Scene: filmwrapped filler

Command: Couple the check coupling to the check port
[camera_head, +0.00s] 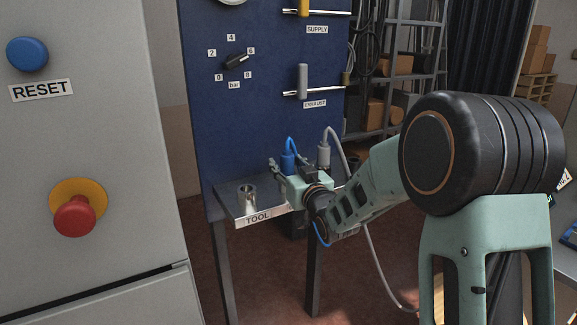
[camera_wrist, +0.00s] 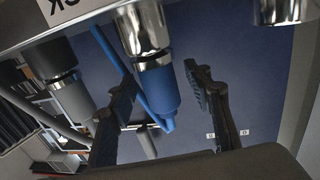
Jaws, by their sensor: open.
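A blue coupling (camera_head: 288,161) with a blue hose stands upright over the shelf. In the wrist view the blue coupling (camera_wrist: 157,88) lines up with a silver fitting (camera_wrist: 141,28). A grey coupling (camera_head: 323,157) with a grey hose is to its right; it also shows in the wrist view (camera_wrist: 74,98). An empty silver port (camera_head: 247,196) stands at the left of the shelf, above the TOOL label. My gripper (camera_head: 284,168) is open, its fingers on either side of the blue coupling, apparently not clamped. A cut-off label ending in "CK" (camera_wrist: 66,4) shows upside down; I cannot tell which port it names.
The shelf (camera_head: 232,211) juts from a blue panel (camera_head: 255,120) with a pressure knob (camera_head: 236,61) and SUPPLY and EXHAUST handles (camera_head: 302,80). A grey cabinet (camera_head: 120,150) with a red button (camera_head: 75,216) fills the left. The grey hose (camera_head: 375,262) hangs to the floor.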

